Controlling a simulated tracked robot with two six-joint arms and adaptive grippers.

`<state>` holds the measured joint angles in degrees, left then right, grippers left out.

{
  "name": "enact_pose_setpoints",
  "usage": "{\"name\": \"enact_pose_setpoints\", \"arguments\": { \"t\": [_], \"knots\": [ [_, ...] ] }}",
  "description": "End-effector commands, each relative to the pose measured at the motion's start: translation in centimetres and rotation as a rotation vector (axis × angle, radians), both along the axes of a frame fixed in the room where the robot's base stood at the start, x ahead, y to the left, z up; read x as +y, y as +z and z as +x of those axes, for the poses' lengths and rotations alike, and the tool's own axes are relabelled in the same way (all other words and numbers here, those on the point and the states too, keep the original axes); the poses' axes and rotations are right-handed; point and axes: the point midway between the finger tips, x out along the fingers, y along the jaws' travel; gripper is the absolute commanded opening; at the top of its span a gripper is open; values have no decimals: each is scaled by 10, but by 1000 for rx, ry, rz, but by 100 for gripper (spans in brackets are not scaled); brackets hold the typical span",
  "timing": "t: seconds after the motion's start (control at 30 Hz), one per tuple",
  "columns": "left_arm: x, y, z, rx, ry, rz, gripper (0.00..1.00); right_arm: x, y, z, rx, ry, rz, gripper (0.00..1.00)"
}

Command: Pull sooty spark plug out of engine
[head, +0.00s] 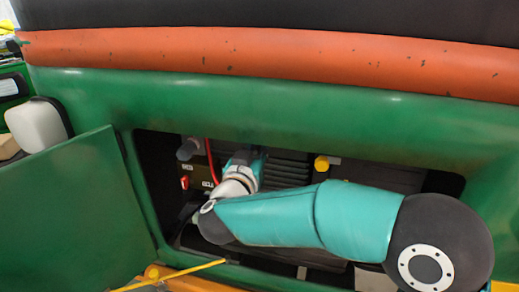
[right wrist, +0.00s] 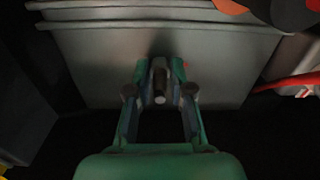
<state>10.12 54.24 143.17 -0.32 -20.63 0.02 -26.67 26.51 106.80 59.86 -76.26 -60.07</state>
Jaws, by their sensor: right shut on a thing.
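My right arm reaches into the engine bay in the head view. Its gripper (head: 257,165) is mostly hidden there behind my wrist, close to the engine (head: 287,167). In the right wrist view the two fingers of my right gripper (right wrist: 160,90) are shut on a small spark plug (right wrist: 160,84), with a dark body and a paler round end. The plug is in front of the grey engine wall (right wrist: 100,62). The dim picture does not show whether it is still seated in the engine. My left gripper is in neither view.
The bay opening is framed by the green body panel (head: 290,105), with an open green door (head: 75,205) at left. A red cable (head: 210,160) and a yellow-capped part (head: 321,164) lie near my arm. A yellow rod (head: 185,272) crosses below.

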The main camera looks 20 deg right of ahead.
Motion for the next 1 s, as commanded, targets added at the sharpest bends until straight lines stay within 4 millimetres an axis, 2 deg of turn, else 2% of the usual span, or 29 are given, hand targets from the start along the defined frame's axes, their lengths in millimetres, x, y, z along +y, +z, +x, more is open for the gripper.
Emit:
{"name": "enact_pose_setpoints", "arguments": {
  "t": [0.43,1.0],
  "knots": [
    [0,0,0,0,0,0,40,3,0,-4,1,0,1,0],
    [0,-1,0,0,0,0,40,19,0,-27,-1,0,1,0]
  ]
}}
